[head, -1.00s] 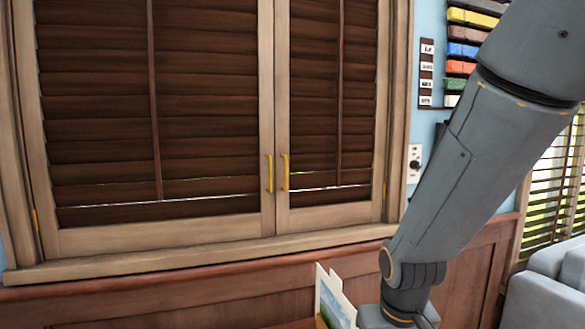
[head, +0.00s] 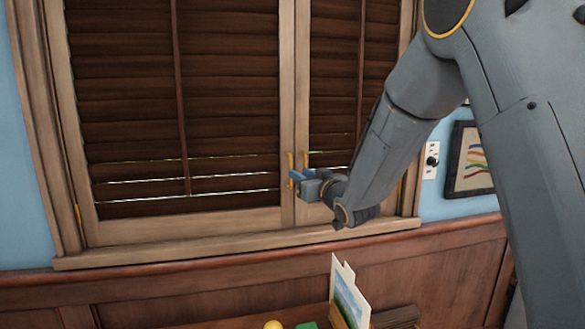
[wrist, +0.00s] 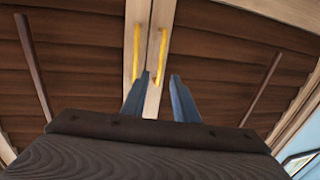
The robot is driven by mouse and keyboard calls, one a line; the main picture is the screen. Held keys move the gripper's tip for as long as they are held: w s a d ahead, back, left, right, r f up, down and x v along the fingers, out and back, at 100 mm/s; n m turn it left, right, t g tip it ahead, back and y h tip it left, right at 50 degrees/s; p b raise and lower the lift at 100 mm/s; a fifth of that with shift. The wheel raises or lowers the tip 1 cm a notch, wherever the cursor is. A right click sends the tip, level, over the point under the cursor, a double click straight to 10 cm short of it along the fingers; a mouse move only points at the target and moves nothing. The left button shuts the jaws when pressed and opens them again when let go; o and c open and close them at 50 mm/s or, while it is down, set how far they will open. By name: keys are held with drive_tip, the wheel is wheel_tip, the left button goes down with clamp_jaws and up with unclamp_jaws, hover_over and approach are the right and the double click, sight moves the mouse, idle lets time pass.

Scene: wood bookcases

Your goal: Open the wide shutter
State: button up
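The wide shutter (head: 110,211) is the left panel, with dark slats in a pale wood frame. It looks closed beside the narrower right shutter (head: 325,105). Each has a yellow upright handle at the middle seam: the wide one's handle (head: 290,162) and the narrow one's handle (head: 306,158). My gripper (head: 294,178) is at the lower ends of the handles. In the wrist view my gripper (wrist: 159,80) is open, its fingers apart. The wide shutter's handle (wrist: 136,50) is above the left finger; the narrow one's handle (wrist: 161,55) reaches down toward the gap. I cannot tell contact.
Below the sill (head: 235,248), a wooden surface holds a small picture card (head: 348,300), a yellow ball (head: 273,324) and a green item (head: 307,325). A socket plate (head: 431,162) and a framed picture (head: 472,160) are on the right wall.

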drive_tip(key=p+x, duration=0.2)
drive_tip(key=x, duration=0.4)
drive_tip(key=shift+w+a, duration=0.1)
drive_tip(key=shift+c, duration=0.6)
clamp_jaws()
idle(0.8)
